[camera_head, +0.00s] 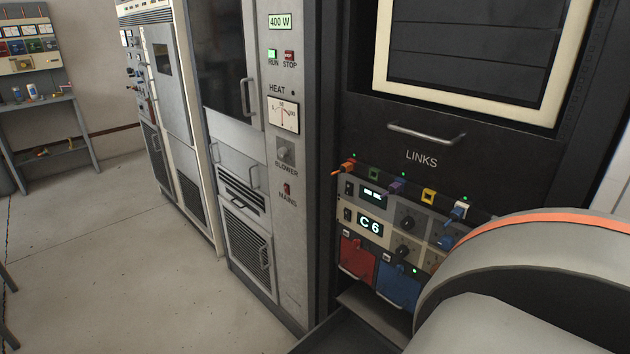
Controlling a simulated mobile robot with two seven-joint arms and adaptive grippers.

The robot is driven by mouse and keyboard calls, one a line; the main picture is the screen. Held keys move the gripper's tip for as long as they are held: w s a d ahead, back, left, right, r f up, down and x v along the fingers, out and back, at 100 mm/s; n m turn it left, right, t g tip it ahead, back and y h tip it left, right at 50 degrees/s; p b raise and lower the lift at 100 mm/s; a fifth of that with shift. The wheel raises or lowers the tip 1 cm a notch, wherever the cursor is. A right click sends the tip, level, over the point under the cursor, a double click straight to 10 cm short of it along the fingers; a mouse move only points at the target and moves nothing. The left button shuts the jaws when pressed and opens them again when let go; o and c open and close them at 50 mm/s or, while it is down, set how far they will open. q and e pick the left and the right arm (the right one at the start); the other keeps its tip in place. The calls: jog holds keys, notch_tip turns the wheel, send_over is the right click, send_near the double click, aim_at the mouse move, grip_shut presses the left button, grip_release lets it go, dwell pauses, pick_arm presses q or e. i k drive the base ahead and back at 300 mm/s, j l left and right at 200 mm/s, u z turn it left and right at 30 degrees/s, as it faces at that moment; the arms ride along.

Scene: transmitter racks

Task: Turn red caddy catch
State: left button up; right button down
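The red caddy (357,257) sits in the lower left bay of the rack unit under the LINKS panel. A pale handle runs along its lower edge. A large grey arm link of mine with an orange band fills the lower right. Neither of my grippers is in view.
Above the caddies are a C6 display (370,224), knobs and coloured plugs. A grey ledge (375,312) juts out below them. A transmitter cabinet (285,190) with gauge and switches stands left. Open floor (110,250) lies further left, with a bench (45,115) behind.

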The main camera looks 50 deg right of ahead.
aim_at(356, 242)
jog(key=k+u, duration=0.15)
jog(key=u, duration=0.55)
jog(key=z, duration=0.4)
jog(key=k+z, duration=0.1)
jog(key=z, duration=0.35)
jog(key=k+z, duration=0.1)
jog(key=z, duration=0.75)
jog(key=k+z, duration=0.1)
jog(key=z, duration=0.3)
jog(key=i+j, duration=0.4)
